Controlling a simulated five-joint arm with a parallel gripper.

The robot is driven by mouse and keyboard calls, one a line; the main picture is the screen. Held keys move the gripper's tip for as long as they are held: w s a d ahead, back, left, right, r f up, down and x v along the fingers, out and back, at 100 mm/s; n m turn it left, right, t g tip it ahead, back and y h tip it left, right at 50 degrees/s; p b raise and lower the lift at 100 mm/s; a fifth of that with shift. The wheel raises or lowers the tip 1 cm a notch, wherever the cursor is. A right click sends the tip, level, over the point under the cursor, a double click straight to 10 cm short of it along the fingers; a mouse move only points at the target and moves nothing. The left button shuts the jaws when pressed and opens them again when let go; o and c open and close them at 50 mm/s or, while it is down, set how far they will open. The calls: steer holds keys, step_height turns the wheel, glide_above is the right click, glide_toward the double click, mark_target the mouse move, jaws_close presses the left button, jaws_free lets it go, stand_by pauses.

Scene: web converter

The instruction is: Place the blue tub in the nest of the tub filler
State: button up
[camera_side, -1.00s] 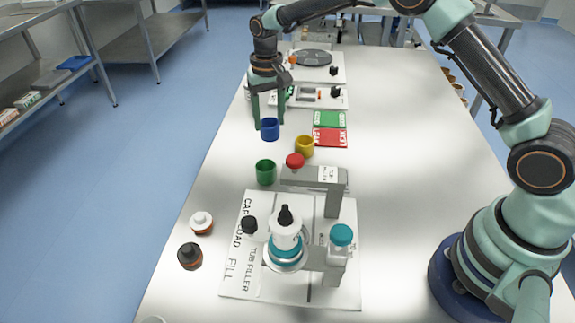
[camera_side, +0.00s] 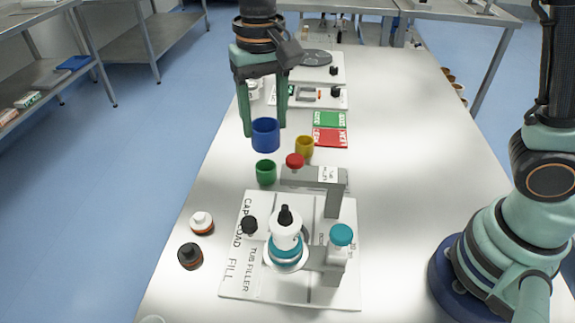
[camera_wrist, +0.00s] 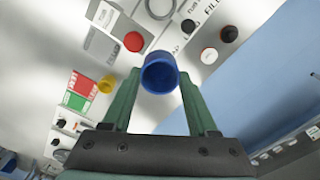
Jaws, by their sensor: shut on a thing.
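My gripper (camera_side: 263,128) is shut on the blue tub (camera_side: 265,135), with one finger on each side, and appears to hold it above the table. The blue tub (camera_wrist: 160,74) also shows between the fingers of my gripper (camera_wrist: 160,85) in the wrist view, its open mouth toward the camera. The tub filler (camera_side: 325,285) is a white plate in the side view's foreground, with a white and teal bottle-like part and a teal-capped post on it. I cannot make out its nest clearly. In the side view the tub is behind the filler.
A grey arm with a red knob (camera_side: 295,160) rises nearby. Green (camera_side: 330,119) and red (camera_side: 330,137) cards lie right. Two small caps lie left of the filler.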

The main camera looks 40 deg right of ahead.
steer(key=s+a+r, duration=0.2)
steer(key=s, duration=0.7)
steer(key=f, duration=1.9)
steer(key=shift+w+d, duration=0.2)
steer(key=shift+d, duration=0.05)
steer(key=shift+f, duration=0.1)
steer(key=o, duration=1.2)
